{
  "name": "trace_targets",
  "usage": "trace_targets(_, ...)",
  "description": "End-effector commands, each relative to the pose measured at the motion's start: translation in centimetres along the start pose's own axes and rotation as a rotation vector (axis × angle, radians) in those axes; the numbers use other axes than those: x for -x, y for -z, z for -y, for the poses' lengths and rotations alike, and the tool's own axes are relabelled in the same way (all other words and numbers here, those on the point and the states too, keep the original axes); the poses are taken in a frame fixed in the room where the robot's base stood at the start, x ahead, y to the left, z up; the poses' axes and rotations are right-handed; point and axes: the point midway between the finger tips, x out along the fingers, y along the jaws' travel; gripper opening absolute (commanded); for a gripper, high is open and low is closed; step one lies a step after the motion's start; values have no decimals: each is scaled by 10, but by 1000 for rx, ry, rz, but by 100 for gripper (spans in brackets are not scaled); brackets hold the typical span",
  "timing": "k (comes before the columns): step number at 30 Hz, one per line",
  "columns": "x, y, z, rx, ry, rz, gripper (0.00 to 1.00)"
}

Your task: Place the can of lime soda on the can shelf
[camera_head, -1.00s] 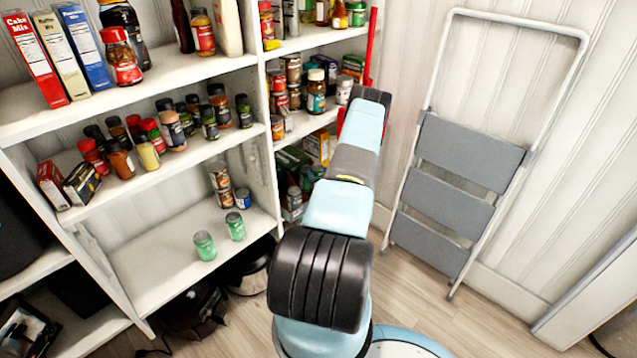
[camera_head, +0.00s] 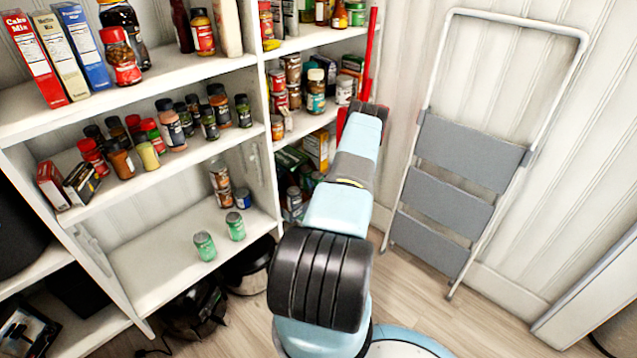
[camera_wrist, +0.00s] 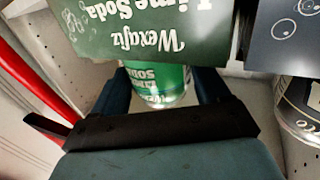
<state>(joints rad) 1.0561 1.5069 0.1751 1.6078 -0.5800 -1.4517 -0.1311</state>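A green can of lime soda (camera_wrist: 158,84) is between the two fingers of my gripper (camera_wrist: 163,90) in the wrist view. The fingers are partly closed and lie close along both sides of the can, so my gripper looks shut on it. A green Lime Soda pack (camera_wrist: 150,30), its text upside down in this view, hides the can's far part. In the head view my arm reaches to the right-hand shelf bay and hides the gripper and this can. Two green cans (camera_head: 205,246) (camera_head: 235,226) stand on the low left shelf (camera_head: 160,268), beside a few other cans.
A red upright bar (camera_head: 371,60) stands by my forearm; a red bar (camera_wrist: 30,95) also shows at left in the wrist view. A dark can (camera_wrist: 298,108) is at right there. A folded step ladder (camera_head: 460,150) leans right.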

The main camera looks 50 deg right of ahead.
Motion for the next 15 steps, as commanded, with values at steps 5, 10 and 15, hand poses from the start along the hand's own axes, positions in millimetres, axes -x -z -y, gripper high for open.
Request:
trace_targets(5, 0, 0, 0, 0, 0, 0, 93)
trace_targets(10, 0, 0, 0, 0, 1, 0, 94)
trace_targets(15, 0, 0, 0, -1, 0, 0, 94)
